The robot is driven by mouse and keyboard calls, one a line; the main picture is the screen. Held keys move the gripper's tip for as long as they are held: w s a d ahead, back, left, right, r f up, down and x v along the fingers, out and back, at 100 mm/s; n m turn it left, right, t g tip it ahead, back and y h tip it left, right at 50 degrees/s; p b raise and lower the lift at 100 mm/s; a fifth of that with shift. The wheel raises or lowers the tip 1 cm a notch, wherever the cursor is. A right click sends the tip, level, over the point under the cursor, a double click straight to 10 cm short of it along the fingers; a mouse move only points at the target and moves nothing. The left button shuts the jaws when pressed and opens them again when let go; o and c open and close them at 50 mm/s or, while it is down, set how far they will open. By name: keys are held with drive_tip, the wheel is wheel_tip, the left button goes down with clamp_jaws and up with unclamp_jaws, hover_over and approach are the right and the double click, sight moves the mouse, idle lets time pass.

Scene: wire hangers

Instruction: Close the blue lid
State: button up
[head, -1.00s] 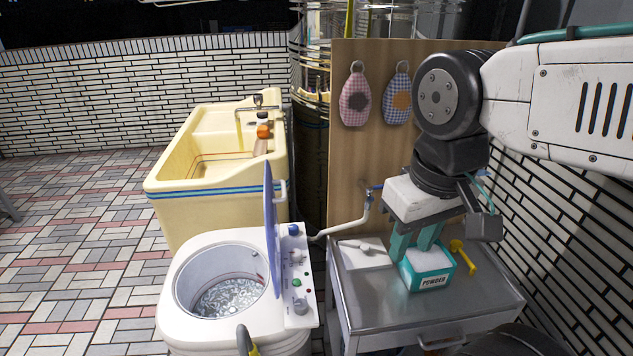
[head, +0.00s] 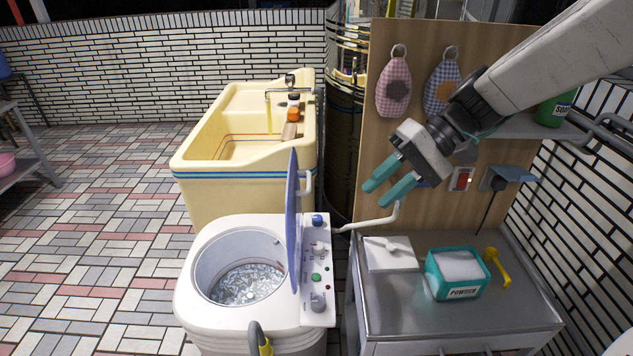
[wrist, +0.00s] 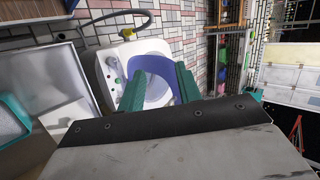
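The blue lid (head: 293,220) stands upright, edge-on in the head view, on the right side of the washing machine's round opening. In the wrist view the lid (wrist: 153,66) shows beyond my fingers. The washing machine (head: 205,312) is white, and its open tub (head: 245,284) holds water or suds. My gripper (head: 389,190) is in the air to the right of the lid and above it, apart from it. Its teal fingers are spread with nothing between them. In the wrist view my gripper (wrist: 160,85) points toward the machine.
A metal side table (head: 470,322) holds a teal powder box (head: 457,292), a yellow scoop (head: 497,268) and a white flat piece (head: 391,256). A yellow sink (head: 215,178) stands behind the machine. A pipe (head: 372,222) runs between machine and board.

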drive_tip(key=w+a+f+m+t+y, duration=0.1)
drive_tip(key=w+a+f+t+y, duration=0.15)
drive_tip(key=w+f, duration=0.45)
drive_tip(key=w+a+f+m+t+y, duration=0.1)
drive_tip(key=w+f+y, duration=0.25)
drive_tip(key=w, duration=0.65)
drive_tip(key=x, duration=0.7)
drive_tip(key=shift+a+r, duration=0.3)
drive_tip(key=shift+a, duration=0.05)
clamp_jaws()
